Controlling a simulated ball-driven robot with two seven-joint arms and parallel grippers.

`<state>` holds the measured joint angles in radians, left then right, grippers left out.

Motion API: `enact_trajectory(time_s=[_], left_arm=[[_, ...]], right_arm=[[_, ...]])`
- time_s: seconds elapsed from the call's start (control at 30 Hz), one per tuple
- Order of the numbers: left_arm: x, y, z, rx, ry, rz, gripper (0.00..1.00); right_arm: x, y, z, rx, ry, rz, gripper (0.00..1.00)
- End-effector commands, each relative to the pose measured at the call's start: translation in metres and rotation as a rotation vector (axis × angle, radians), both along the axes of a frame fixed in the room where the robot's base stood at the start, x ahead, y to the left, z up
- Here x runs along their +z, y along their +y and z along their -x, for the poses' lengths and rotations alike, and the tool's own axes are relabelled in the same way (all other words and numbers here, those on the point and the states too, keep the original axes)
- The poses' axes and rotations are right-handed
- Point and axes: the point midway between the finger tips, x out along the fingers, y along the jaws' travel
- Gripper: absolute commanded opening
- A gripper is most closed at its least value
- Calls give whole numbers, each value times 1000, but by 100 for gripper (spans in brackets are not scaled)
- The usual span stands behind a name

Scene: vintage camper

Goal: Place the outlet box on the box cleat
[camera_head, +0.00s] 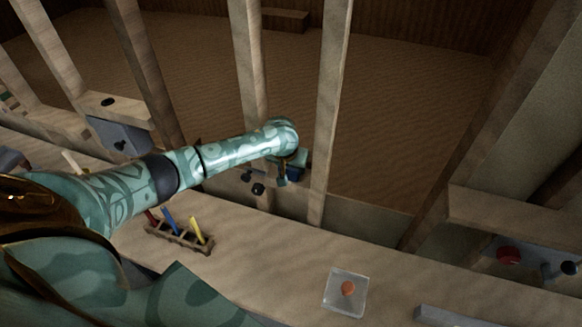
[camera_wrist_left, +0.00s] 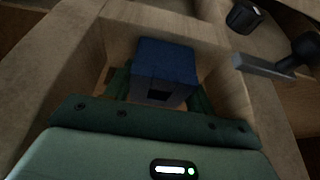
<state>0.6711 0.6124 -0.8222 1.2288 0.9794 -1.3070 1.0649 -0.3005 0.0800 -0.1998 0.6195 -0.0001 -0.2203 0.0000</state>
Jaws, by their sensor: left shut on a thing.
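The outlet box, a small blue box (camera_wrist_left: 164,68), is held in my left gripper (camera_wrist_left: 158,92), whose dark green fingers lie on either side of it. In the head view the left gripper (camera_head: 284,174) reaches between two upright studs, and part of the blue box (camera_head: 298,160) shows beside it. In the wrist view light wood surrounds the box on its far side and flanks. I cannot tell whether the box touches this wood, nor pick out the box cleat with certainty; the arm and box cover part of this bay. My right gripper is not in view.
Wooden studs (camera_head: 328,100) stand close on both sides of the left gripper. Dark round fittings (camera_head: 257,189) sit just below it. On the bench are a rack of coloured tools (camera_head: 178,237) and a clear square plate with an orange disc (camera_head: 347,289). Bare bench lies between them.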

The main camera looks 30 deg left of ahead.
Motion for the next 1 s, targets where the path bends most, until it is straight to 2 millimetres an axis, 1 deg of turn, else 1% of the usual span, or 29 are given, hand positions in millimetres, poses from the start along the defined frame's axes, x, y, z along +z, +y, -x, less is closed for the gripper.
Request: enact_trajectory(time_s=[0.17, 0.3, 0.33, 0.37, 0.4, 0.63, 0.73, 0.87, 1.0], left_arm=[[2, 0, -1, 1, -2, 1, 22], [-1, 0, 0, 1, -1, 1, 22], [-1, 0, 0, 0, -1, 0, 63], [-1, 0, 0, 0, -1, 0, 71], [-1, 0, 0, 0, -1, 0, 76], [-1, 0, 0, 0, -1, 0, 76], [4, 0, 0, 0, -1, 0, 76], [25, -2, 8, -1, -1, 0, 76], [58, -4, 20, -2, -2, 0, 76]], right_arm=[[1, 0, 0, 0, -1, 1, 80], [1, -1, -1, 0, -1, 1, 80], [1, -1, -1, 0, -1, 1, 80], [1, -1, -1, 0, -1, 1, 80], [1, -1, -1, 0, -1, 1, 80], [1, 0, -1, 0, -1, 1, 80], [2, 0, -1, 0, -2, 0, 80], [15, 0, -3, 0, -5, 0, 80], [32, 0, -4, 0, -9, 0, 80]])
